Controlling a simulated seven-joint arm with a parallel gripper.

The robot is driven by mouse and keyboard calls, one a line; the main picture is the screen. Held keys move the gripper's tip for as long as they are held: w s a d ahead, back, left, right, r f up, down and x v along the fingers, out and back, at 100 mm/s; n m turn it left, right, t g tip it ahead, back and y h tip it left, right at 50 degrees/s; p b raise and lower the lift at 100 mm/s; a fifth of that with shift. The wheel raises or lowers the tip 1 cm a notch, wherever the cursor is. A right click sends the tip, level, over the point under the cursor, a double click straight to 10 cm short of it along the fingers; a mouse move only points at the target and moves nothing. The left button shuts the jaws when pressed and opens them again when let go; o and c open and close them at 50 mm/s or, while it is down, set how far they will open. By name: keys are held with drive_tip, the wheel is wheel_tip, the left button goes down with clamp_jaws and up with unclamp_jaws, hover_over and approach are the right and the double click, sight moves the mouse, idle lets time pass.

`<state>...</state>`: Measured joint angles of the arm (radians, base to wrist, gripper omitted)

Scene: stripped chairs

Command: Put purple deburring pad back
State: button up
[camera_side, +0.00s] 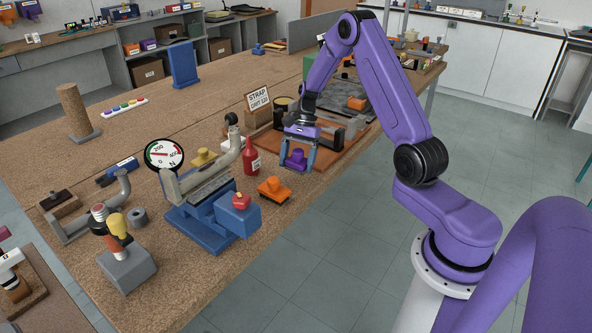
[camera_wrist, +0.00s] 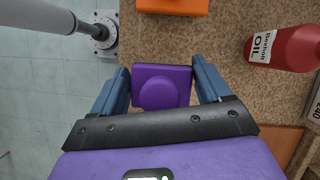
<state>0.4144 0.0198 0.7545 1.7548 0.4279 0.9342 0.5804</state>
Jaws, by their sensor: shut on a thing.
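The purple deburring pad (camera_side: 297,157) is a small block with a rounded knob on top. My gripper (camera_side: 298,163) is shut on it, with one blue finger on each side. In the wrist view the pad (camera_wrist: 162,88) sits between the two fingertips of my gripper (camera_wrist: 162,90). In the side view it is low over the worktop, near the front edge of the wooden board (camera_side: 328,159). I cannot tell whether its underside touches anything. An orange pad (camera_side: 274,189) of like shape lies on the worktop nearby, in front and to the left; it also shows in the wrist view (camera_wrist: 172,6).
A red oil bottle (camera_side: 251,157) stands close left of my gripper. A blue fixture with a grey bar (camera_side: 208,205) and a dial gauge (camera_side: 164,155) stand further left. A strap grit sign (camera_side: 258,98) stands behind. The worktop's edge drops to the floor at the right.

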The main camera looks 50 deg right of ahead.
sight(296, 170)
drive_tip(key=shift+w+f, duration=0.25)
drive_tip(key=shift+f, duration=1.55)
